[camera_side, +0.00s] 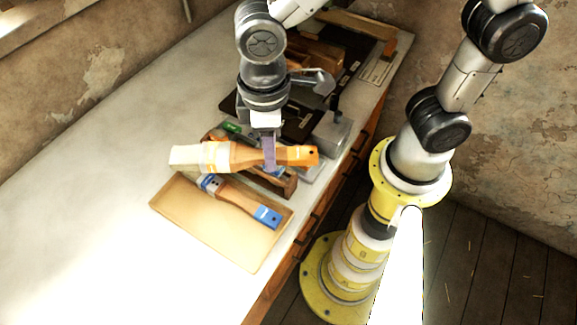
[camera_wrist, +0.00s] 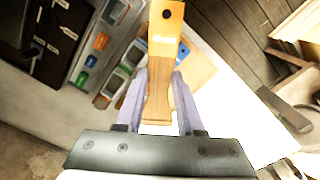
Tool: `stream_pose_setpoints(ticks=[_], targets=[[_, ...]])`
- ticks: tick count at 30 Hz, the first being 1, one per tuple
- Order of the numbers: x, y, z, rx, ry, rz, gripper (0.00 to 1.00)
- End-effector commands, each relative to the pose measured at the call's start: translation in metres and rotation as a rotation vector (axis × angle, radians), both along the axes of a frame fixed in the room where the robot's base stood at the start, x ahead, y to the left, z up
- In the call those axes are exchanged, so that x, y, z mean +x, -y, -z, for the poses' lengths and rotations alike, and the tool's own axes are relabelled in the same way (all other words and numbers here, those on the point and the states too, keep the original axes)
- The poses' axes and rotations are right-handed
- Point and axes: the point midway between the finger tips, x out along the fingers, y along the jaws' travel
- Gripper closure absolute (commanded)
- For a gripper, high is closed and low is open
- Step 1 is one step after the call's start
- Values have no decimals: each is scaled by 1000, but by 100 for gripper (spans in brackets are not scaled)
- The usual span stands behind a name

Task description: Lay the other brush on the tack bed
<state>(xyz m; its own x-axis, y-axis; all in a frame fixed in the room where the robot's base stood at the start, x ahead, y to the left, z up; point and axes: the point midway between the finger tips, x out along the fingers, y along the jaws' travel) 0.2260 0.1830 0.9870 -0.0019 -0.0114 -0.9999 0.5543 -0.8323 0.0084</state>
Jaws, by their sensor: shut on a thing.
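My gripper (camera_side: 268,152) is shut on the wooden handle of a brush with an orange handle end (camera_side: 302,156) and pale bristles pointing left. It holds this brush roughly level, above the bench. In the wrist view the orange-ended brush (camera_wrist: 163,45) stands between the fingers (camera_wrist: 158,95), its hole at the top. A tan, shallow-rimmed bed, seemingly the tack bed (camera_side: 228,244), lies on the bench below. A second brush, with a blue handle end (camera_side: 267,216), lies on it, toward its upper right side. The held brush hides part of what is behind it.
A wooden holder (camera_side: 285,184) with small coloured items stands just beyond the bed, partly behind the held brush. A grey metal block (camera_side: 331,133) and a dark board with wooden parts lie farther back. The white bench top (camera_side: 90,235) left of the bed is clear.

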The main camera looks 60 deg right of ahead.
Motion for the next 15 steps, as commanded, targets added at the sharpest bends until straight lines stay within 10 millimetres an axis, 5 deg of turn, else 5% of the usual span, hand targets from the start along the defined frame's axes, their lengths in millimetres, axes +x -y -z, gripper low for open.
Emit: stream_pose_setpoints(ticks=[6, 15], targets=[[64, 54, -9, -5, -2, -46, 100], [119, 156, -16, -8, -9, 6, 100]])
